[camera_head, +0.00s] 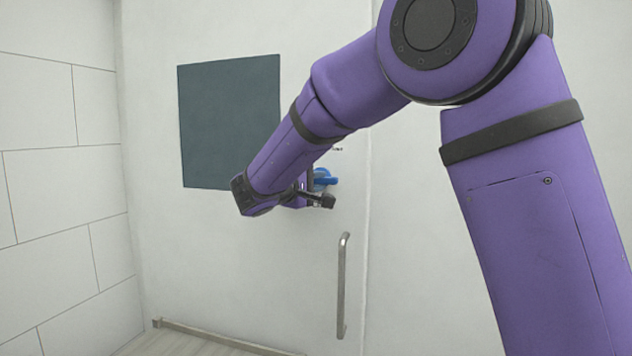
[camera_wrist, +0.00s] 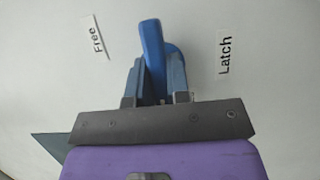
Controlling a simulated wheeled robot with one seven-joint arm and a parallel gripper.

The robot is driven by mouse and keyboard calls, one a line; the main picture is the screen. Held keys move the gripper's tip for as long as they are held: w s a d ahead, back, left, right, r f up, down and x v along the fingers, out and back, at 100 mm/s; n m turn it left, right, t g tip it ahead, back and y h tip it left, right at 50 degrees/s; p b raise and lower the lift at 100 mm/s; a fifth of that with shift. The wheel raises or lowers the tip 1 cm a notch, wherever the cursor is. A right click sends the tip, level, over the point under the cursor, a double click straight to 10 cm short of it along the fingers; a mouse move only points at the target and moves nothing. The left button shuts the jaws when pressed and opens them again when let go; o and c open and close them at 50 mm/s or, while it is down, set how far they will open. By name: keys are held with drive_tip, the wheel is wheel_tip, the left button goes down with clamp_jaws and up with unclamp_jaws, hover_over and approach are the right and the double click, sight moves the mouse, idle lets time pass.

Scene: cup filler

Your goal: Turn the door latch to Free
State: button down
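The door latch is a blue handle (camera_wrist: 151,42) on a round blue base, mounted on the white door (camera_head: 220,240). In the wrist view it points up, tilted slightly left, between the "Free" label (camera_wrist: 97,42) on the left and the "Latch" label (camera_wrist: 225,52) on the right. In the head view the blue latch (camera_head: 325,177) shows partly behind my gripper (camera_head: 318,190). In the wrist view my gripper (camera_wrist: 155,72) has one finger on each side of the handle, seemingly touching it. The contact at the fingertips is partly hidden.
A vertical metal door handle (camera_head: 342,285) is below the latch. A dark panel (camera_head: 228,120) is on the door, behind and left of my arm. A tiled wall (camera_head: 60,180) stands at the left. A low rail (camera_head: 215,337) runs along the door's bottom.

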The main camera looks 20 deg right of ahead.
idle(0.3)
drive_tip(key=m, duration=0.2)
drive_tip(key=m+y, duration=0.1)
drive_tip(key=m, duration=0.1)
drive_tip(key=shift+g+y, duration=0.3)
drive_tip(key=shift+g, duration=0.1)
drive_tip(key=m+y, duration=0.2)
drive_tip(key=m, duration=0.1)
drive_tip(key=shift+m, duration=0.3)
drive_tip(key=m+t+y, duration=0.1)
drive_tip(key=m+y, duration=0.1)
drive_tip(key=m, duration=0.1)
drive_tip(key=shift+m+t+y, duration=0.5)
drive_tip(key=shift+m+y, duration=0.4)
drive_tip(key=shift+m, duration=0.4)
drive_tip(key=c, duration=1.1)
unclamp_jaws()
drive_tip(key=shift+a, duration=0.1)
